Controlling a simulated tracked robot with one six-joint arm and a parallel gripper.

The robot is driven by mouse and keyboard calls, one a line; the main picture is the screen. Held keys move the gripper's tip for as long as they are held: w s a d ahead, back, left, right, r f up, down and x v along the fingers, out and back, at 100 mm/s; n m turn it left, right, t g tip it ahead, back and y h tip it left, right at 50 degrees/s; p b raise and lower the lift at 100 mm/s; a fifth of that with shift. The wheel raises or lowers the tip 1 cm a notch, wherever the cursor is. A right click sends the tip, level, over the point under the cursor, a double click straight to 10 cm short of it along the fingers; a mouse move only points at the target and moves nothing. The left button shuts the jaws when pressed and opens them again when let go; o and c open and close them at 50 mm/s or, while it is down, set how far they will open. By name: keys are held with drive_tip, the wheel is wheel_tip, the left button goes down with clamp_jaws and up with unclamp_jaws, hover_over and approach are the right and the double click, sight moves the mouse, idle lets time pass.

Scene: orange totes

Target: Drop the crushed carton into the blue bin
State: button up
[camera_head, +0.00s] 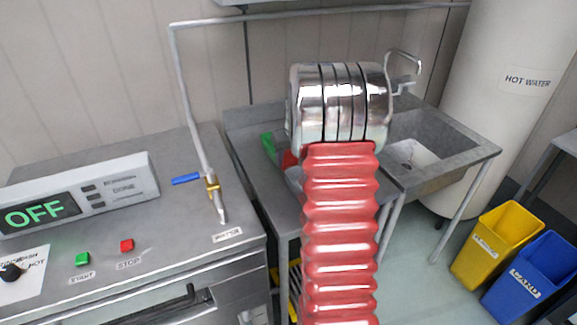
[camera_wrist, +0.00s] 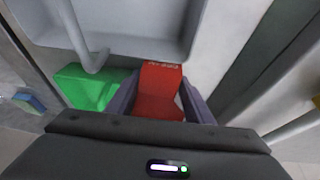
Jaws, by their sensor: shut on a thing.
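A red carton (camera_wrist: 160,92) with small pale print near its far edge sits between the two grey-purple fingers of my gripper (camera_wrist: 158,97) in the wrist view. The gripper is shut on it. Part of the carton's near end is hidden by the gripper body. In the head view my arm hides the gripper, and only a bit of red (camera_head: 289,159) shows left of my wrist. The blue bin (camera_head: 528,278) stands on the floor at the lower right of the head view, far to the right of my gripper, its front labelled.
A green object (camera_wrist: 88,88) lies left of the gripper. A steel sink (camera_head: 425,150) is behind my wrist, with a bent pipe nearby. A yellow bin (camera_head: 494,245) stands left of the blue one. A white hot-water tank (camera_head: 500,90) rises behind. A machine with buttons (camera_head: 120,230) fills the left.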

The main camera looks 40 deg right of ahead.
sight(289, 164)
drive_tip(key=shift+f, duration=1.65)
drive_tip(key=o, duration=1.1)
drive_tip(key=shift+f, duration=0.1)
drive_tip(key=v, duration=1.2)
drive_tip(key=shift+a, duration=0.1)
